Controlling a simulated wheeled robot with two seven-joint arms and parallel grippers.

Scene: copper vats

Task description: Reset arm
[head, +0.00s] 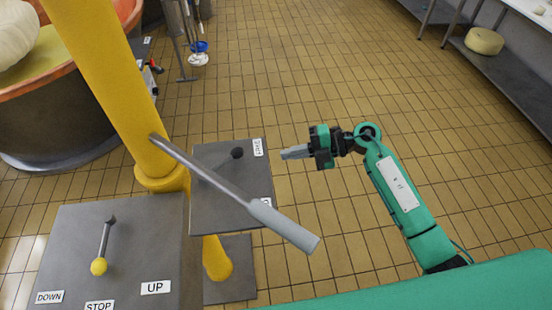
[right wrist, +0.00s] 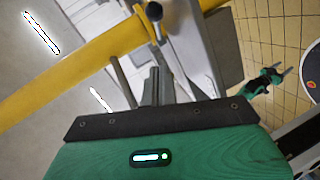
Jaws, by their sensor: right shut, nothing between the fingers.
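A long grey metal lever (head: 205,172) with a thick light-grey handle slants down to the right from a yellow post (head: 110,80) in the head view. My right gripper (head: 284,154) is shut and empty, to the right of the lever and apart from it. In the right wrist view its fingers (right wrist: 157,88) are together, with the yellow post behind. A small green gripper (right wrist: 282,71), which looks like my left one, shows at the right of that view with its fingers apart. It is not in the head view.
A grey panel (head: 150,225) at lower left has a yellow-knobbed lever (head: 104,245) and labels DOWN, STOP and UP. A second panel (head: 205,215) with a black-knobbed lever lies under the grey lever. A large vat (head: 65,120) stands at left. Tiled floor (head: 290,60) is open behind.

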